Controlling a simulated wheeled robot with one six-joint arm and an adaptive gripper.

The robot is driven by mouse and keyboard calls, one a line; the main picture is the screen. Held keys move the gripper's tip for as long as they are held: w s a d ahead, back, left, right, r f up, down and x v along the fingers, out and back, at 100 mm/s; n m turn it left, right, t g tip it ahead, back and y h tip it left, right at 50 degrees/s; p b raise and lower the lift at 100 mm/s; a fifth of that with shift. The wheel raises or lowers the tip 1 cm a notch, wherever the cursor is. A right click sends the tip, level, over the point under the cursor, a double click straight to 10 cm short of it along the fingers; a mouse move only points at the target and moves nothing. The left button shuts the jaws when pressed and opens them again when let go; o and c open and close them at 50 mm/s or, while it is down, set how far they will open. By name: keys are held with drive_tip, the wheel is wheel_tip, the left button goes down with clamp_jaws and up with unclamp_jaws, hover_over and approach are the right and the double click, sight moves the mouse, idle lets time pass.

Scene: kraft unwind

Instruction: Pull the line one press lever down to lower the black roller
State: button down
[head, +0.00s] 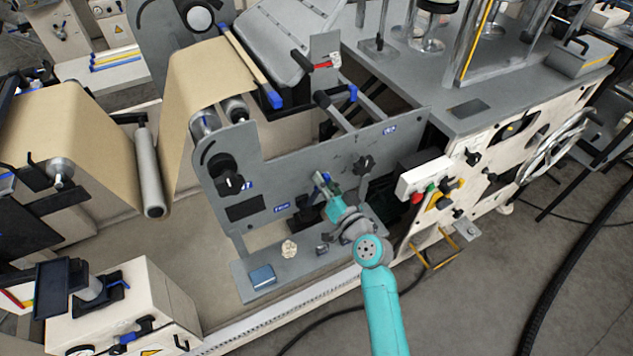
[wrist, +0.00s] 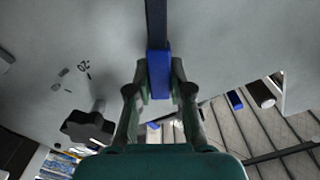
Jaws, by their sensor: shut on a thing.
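The press lever (wrist: 156,22) is a dark bar with a blue grip (wrist: 159,78), in front of a grey machine panel. In the wrist view my gripper (wrist: 160,84) has one finger on each side of the blue grip and is shut on it. In the head view my gripper (head: 325,188) is at the grey side panel (head: 285,165), and it largely hides the lever. I cannot tell for certain which dark cylinder is the black roller.
A black knob (head: 364,164) sits on the panel right of my gripper; it also shows in the wrist view (wrist: 88,125). A control box (head: 424,176) with coloured buttons stands further right. A ledge below holds a blue box (head: 262,277) and a crumpled ball (head: 289,249).

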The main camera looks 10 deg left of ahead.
drive_tip(key=w+d+f+m, duration=0.3)
drive_tip(key=f+m, duration=0.6)
drive_tip(key=m, duration=0.3)
drive_tip(key=shift+d+f, duration=0.2)
drive_tip(key=shift+d, duration=0.6)
drive_tip(key=c, duration=1.1)
unclamp_jaws()
drive_tip(key=shift+f, duration=0.1)
drive_tip(key=shift+o, duration=0.3)
drive_tip(key=v, duration=1.2)
